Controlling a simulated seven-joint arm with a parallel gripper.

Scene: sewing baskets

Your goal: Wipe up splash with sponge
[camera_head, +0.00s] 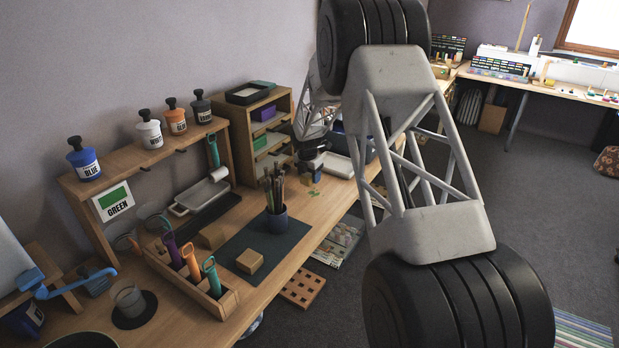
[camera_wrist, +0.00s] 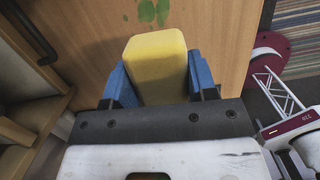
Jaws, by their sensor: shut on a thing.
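A yellow sponge (camera_wrist: 156,66) sits between the two blue fingers of my gripper (camera_wrist: 157,84) in the wrist view. The fingers are shut on its sides. The green splash (camera_wrist: 153,12) shows as a few blotches on the wooden table just beyond the sponge's far end. In the head view the splash (camera_head: 313,192) is a small green mark on the table, close below my gripper (camera_head: 313,170). The sponge is too small and covered there to make out clearly. I cannot tell whether the sponge touches the table.
A wooden shelf unit (camera_head: 236,118) stands left of my gripper. A cup of brushes (camera_head: 277,222) on a dark mat (camera_head: 240,244) stands nearer. A white tray (camera_head: 338,165) lies to the right. The table's front edge is close by on the right.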

